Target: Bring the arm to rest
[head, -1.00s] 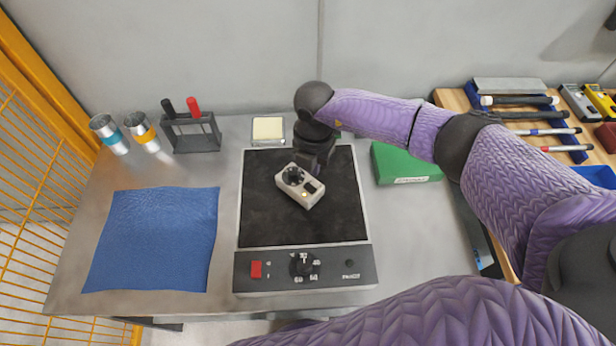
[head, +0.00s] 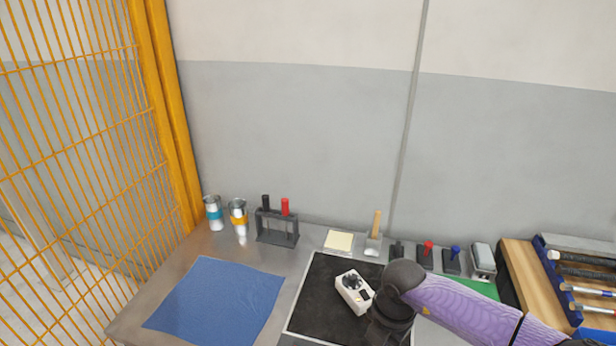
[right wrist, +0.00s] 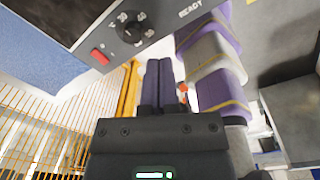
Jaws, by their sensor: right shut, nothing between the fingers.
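My right arm (head: 470,305) comes in from the right in the head view, bent over the right side of the black-topped hot plate (head: 325,290). In the right wrist view my right gripper (right wrist: 159,65) is shut, its two fingers side by side with nothing between them. In the head view its fingers cannot be made out; the dark wrist is just right of a white device with a black knob (head: 354,292), which lies on the plate. Whether they touch is unclear. My left gripper is not in view.
A blue cloth (head: 215,300) lies at left. Two cans (head: 214,213), a tool rack (head: 277,228), a yellow pad (head: 339,240) and a wooden-handled tool (head: 375,235) stand along the back. A yellow fence (head: 160,110) bounds the left. A wooden board with tools (head: 530,270) is at right.

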